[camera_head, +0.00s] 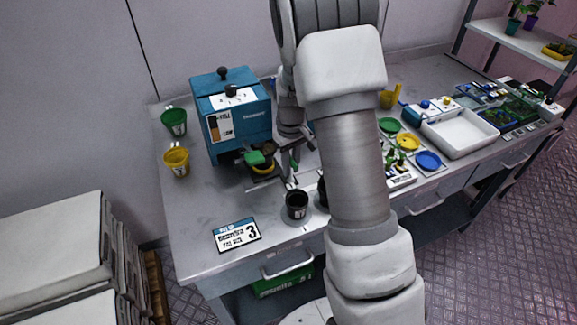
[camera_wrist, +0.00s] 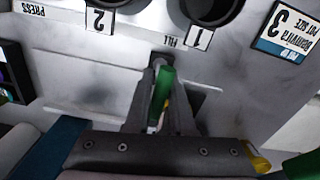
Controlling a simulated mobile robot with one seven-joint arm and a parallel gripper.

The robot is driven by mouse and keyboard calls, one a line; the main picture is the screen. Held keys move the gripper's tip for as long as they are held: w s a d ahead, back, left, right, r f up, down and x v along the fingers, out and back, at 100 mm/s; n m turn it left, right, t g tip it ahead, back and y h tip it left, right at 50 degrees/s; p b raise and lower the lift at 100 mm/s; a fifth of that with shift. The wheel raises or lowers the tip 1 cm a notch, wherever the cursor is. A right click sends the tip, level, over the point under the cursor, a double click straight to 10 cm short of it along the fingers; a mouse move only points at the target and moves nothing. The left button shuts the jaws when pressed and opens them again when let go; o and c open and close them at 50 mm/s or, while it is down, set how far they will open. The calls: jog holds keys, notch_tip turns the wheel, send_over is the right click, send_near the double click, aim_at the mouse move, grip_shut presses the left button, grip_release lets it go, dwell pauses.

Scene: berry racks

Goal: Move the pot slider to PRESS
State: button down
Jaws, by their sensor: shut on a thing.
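The blue press machine (camera_head: 236,120) stands on the bench at the left in the head view. In the wrist view my gripper (camera_wrist: 161,75) is shut on an upright green handle (camera_wrist: 166,88), which I take to be the pot slider's. The handle is beside the FILL label (camera_wrist: 173,42). The PRESS label (camera_wrist: 34,10) is at the upper left, away from the handle. In the head view my gripper is in front of the machine, partly hidden by my arm. The slider's body is mostly hidden.
Black pots stand at the bench's front, one of them (camera_head: 297,204) clear in view. A green pot (camera_head: 174,121) and a yellow pot (camera_head: 177,161) are left of the machine. A sign (camera_head: 237,235) lies at the front left. A white tray (camera_head: 459,132) is at right.

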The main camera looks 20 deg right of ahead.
jog(key=d, duration=0.6)
jog(key=w+d, duration=0.1)
jog(key=d, duration=0.6)
jog(key=w+d+b, duration=0.1)
jog(key=d, duration=0.5)
jog(key=shift+d+r, duration=0.1)
jog(key=shift+d, duration=0.3)
jog(key=c, duration=0.8)
grip_release()
jog(key=shift+d, duration=0.1)
jog(key=shift+c, duration=0.2)
notch_tip(320, 180, up, 17)
jog(key=shift+r+p, duration=0.2)
jog(key=shift+p, duration=0.15)
jog(key=shift+s, duration=0.1)
